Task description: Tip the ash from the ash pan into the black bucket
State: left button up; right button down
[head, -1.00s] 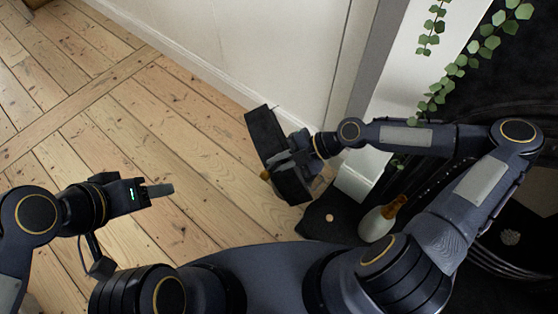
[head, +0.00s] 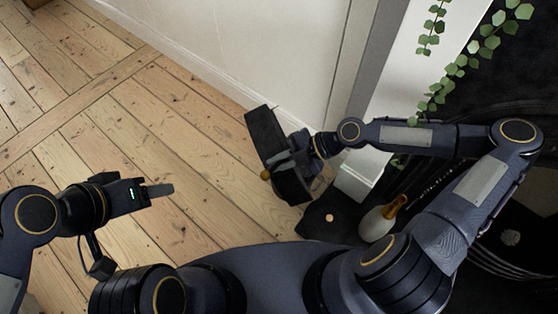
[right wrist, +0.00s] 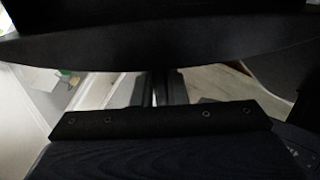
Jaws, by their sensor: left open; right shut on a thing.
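The ash pan (head: 264,135) is a long black pan, held tilted low beside the white wall in the head view. My right gripper (head: 292,162) is shut on it near its middle. In the right wrist view the pan's dark edge (right wrist: 160,45) spans the top, with the gripper fingers (right wrist: 163,88) below it. A round tan knob (head: 265,175) shows at the pan's left side. I cannot make out the black bucket for certain, nor any ash. My left gripper (head: 158,190) is open and empty above the floorboards at the left, far from the pan.
A dark flat shape (head: 318,229) with a tan spot lies near my base. Beside it stands a pale rounded thing (head: 375,224) with an orange-brown top. A white wall (head: 260,55) and leafy vine (head: 460,65) are behind. Floorboards (head: 130,130) at left are clear.

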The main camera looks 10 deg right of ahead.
notch_tip(320, 180, up, 2)
jog(key=shift+r+p, duration=0.1)
jog(key=shift+p, duration=0.55)
notch_tip(320, 180, down, 2)
jog(key=shift+f+b, duration=0.1)
jog(key=shift+b, duration=0.95)
notch_tip(320, 180, up, 2)
jog(key=shift+p, duration=0.7)
notch_tip(320, 180, down, 2)
jog(key=shift+f+b, duration=0.15)
jog(key=shift+b, duration=1.05)
jog(key=shift+r, duration=0.2)
jog(key=shift+r, duration=0.1)
